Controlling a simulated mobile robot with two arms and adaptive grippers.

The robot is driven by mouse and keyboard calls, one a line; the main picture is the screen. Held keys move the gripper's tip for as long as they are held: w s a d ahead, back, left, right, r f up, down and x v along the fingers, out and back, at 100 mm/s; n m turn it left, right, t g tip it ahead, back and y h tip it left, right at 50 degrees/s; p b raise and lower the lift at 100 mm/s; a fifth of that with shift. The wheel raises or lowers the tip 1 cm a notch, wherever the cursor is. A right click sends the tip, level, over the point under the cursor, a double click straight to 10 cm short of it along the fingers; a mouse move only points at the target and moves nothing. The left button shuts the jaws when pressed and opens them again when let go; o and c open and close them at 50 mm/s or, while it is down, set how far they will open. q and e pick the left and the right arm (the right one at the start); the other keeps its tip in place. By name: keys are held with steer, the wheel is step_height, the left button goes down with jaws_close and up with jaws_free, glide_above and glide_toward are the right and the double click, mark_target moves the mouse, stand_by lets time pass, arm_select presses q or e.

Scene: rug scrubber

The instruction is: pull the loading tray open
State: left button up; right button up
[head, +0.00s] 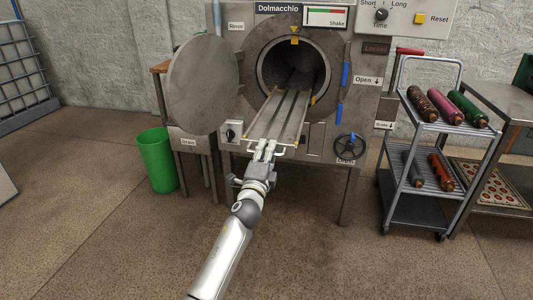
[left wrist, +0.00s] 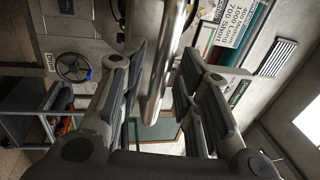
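The loading tray (head: 281,116) is a long slatted metal tray. It sticks out of the round opening (head: 303,65) of the grey machine, sloping toward me in the head view. A thin handle bar (head: 288,149) runs across its front end. My left gripper (head: 265,146) is at the left part of this handle. In the left wrist view, the shiny bar (left wrist: 166,58) passes between the spread fingers of my left gripper (left wrist: 160,95), with gaps showing at the sides. Whether a finger touches it is hard to tell. My right gripper is not in view.
The round door (head: 203,85) stands swung open at left. A green bin (head: 157,160) is on the floor at left. A handwheel (head: 350,147) is on the machine's right front. A cart (head: 428,180) with colored rolls stands at right. Floor in front is clear.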

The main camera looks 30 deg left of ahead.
arm_select(q)
steer(key=shift+f, duration=0.15)
steer(key=shift+s+d+f, duration=0.1)
steer(key=shift+s+f, duration=0.1)
steer(key=shift+s, duration=0.2)
steer(key=v, duration=1.1)
steer(key=shift+r, duration=0.15)
